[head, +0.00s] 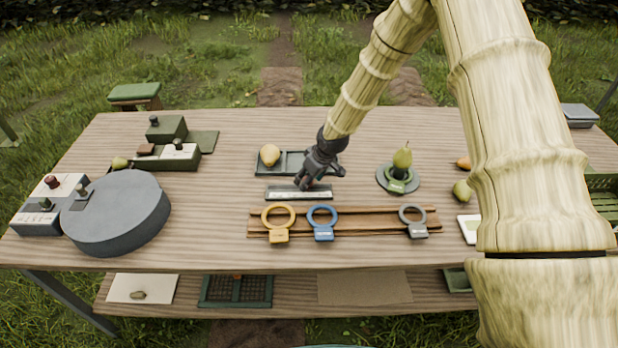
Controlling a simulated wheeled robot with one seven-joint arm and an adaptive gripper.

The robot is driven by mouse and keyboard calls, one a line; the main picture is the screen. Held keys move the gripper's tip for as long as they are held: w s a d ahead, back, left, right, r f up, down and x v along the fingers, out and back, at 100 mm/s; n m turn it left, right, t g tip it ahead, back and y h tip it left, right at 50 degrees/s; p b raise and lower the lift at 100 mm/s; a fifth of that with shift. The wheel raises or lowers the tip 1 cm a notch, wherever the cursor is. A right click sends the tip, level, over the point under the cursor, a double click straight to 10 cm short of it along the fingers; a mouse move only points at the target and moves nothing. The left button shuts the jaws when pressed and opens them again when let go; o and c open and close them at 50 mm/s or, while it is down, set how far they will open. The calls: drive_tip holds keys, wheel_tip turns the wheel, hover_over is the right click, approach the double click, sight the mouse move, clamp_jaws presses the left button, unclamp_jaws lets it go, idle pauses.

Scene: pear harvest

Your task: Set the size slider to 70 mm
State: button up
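A low dark green bar with a pale scale strip (285,195), which looks like the size slider, lies near the middle of the table, behind the wooden ring rack. Its markings are too small to read. My gripper (304,182) reaches down from the upper right, with its fingers at the back edge of this bar, right of its middle. The slider's knob cannot be made out; the fingers may hide it. Whether the fingers touch or grip anything is too small to tell.
The wooden rack (348,226) in front holds yellow (278,236), blue (323,232) and grey (417,230) rings. Behind my gripper is a dark tray (293,168) with a yellow pear (269,155). A green pear (402,158) stands on a round stand to the right. A grey drum (115,213) stands left.

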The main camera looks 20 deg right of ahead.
clamp_jaws()
drive_tip(key=shift+w+a+b, duration=0.15)
drive_tip(key=shift+w+a, duration=0.1)
drive_tip(key=shift+a, duration=0.55)
drive_tip(key=shift+w+a+b, duration=0.15)
drive_tip(key=shift+w+a, duration=0.1)
drive_tip(key=shift+a, duration=0.6)
drive_tip(key=shift+w+a+b, duration=0.15)
drive_tip(key=shift+w+a, duration=0.1)
drive_tip(key=shift+a, duration=0.55)
drive_tip(key=shift+o, duration=0.2)
unclamp_jaws()
drive_tip(key=v, duration=1.2)
drive_tip(key=shift+s+d, duration=0.1)
